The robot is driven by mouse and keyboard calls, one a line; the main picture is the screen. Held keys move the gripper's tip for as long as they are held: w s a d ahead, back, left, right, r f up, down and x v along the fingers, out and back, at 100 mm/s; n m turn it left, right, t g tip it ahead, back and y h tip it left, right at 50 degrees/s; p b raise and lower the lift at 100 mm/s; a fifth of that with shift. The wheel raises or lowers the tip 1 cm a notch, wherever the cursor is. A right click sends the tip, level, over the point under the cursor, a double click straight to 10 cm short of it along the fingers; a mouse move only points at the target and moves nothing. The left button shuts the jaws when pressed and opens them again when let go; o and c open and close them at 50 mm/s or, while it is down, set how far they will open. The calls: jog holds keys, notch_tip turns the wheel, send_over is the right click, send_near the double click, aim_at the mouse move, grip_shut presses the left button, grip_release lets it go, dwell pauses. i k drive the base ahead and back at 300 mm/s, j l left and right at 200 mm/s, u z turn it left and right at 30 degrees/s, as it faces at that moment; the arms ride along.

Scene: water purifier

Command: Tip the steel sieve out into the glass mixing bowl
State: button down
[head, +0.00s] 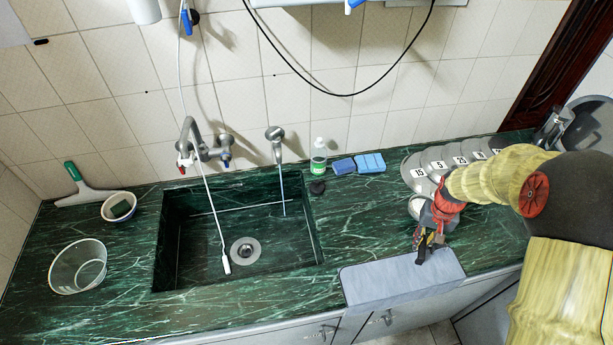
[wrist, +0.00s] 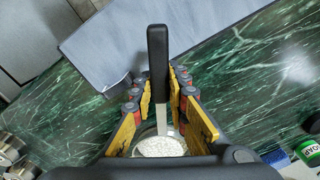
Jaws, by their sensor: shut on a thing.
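The steel sieve (wrist: 160,147) shows in the wrist view as a round rim with pale, grainy contents and a long black handle (wrist: 158,60). My gripper (wrist: 160,103) is shut on the handle, with a yellow finger on each side. In the head view my gripper (head: 430,242) is over the right part of the counter, near the grey mat. The sieve's pale round head (head: 416,208) is partly hidden behind it. The glass mixing bowl (head: 63,284), clear and empty-looking, stands at the far left of the counter, well apart from my gripper.
A sink (head: 205,262) with a faucet (head: 192,140) and hanging white hose lies between gripper and bowl. A small bowl with a sponge (head: 121,208), a squeegee (head: 82,190), a soap bottle (head: 318,160) and blue sponges (head: 369,163) stand behind. Numbered grey discs (head: 433,160) lie at right. The grey mat (head: 395,285) overhangs the front edge.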

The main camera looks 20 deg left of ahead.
aim_at(82, 266)
jog(key=k+u, duration=0.35)
jog(key=k+j+u, duration=0.1)
jog(key=u, duration=1.8)
